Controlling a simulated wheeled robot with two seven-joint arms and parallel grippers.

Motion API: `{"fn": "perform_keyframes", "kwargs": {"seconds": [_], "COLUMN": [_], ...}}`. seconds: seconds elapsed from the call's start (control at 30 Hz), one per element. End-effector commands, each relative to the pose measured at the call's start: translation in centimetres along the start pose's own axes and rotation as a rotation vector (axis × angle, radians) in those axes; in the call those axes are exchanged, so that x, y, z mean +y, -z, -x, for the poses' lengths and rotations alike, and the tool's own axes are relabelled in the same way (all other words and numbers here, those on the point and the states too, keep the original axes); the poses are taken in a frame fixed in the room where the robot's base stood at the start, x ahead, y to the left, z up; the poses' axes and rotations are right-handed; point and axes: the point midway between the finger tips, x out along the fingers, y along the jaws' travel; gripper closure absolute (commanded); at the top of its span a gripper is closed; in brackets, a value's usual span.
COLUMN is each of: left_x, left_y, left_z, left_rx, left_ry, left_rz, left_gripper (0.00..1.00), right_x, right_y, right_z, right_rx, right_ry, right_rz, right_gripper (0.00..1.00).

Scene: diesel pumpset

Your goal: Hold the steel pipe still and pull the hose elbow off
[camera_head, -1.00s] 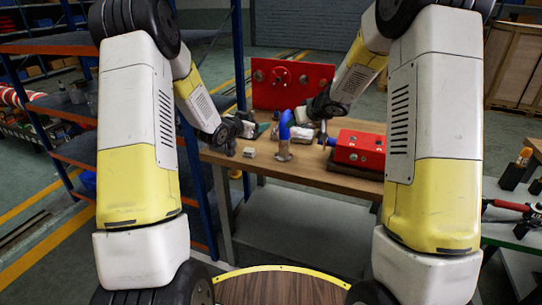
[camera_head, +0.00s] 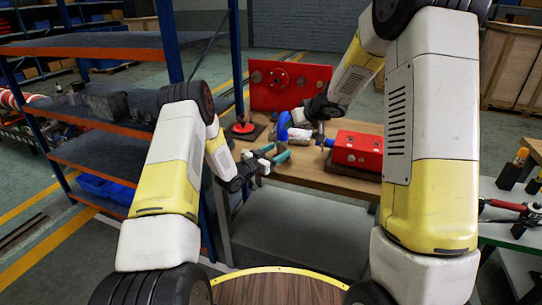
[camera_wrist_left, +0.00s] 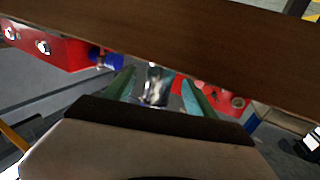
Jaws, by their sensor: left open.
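The blue hose elbow (camera_head: 284,122) is on the wooden bench in the head view, left of the red block. My left gripper (camera_head: 272,155) is open, its two teal fingers low in front of the elbow, near the bench's front edge. In the left wrist view a shiny metal piece, apparently the steel pipe (camera_wrist_left: 155,84), shows between and beyond the spread fingers (camera_wrist_left: 157,88). In the head view the pipe is mostly hidden behind my left gripper. My right gripper (camera_head: 301,117) is close beside the elbow; its fingers are too small and hidden to read.
The red block with a blue stub (camera_head: 357,150) sits on the bench (camera_head: 315,178) to the right. A red panel (camera_head: 290,86) stands behind. A red knob on a dark base (camera_head: 243,128) is at the left end. Blue-posted shelves stand left.

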Motion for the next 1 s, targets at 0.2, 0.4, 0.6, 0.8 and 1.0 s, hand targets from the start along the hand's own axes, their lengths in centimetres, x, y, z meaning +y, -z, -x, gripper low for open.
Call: {"fn": "perform_keyframes", "kwargs": {"seconds": [0.2,0.4,0.6,0.8,1.0], "left_x": [0.0,0.0,0.0,0.0,0.0], "left_y": [0.0,0.0,0.0,0.0,0.0], "left_z": [-2.6,-3.1,-3.1,-3.1,-3.1], "left_rx": [-0.001,-0.001,-0.001,-0.001,-0.001], "left_ry": [-0.001,0.0,0.0,0.001,0.001], "left_rz": [-0.001,0.0,0.0,0.0,0.0], "left_gripper": [0.35,0.35,0.41,0.8,1.0], "right_x": [0.0,0.0,0.0,0.0,0.0], "right_y": [0.0,0.0,0.0,0.0,0.0], "right_z": [0.0,0.0,0.0,0.0,0.0], "right_rx": [0.0,0.0,0.0,0.0,0.0], "right_ry": [0.0,0.0,0.0,0.0,0.0], "right_rz": [0.0,0.0,0.0,0.0,0.0], "right_gripper": [0.64,0.64,0.64,0.64,0.64]}}
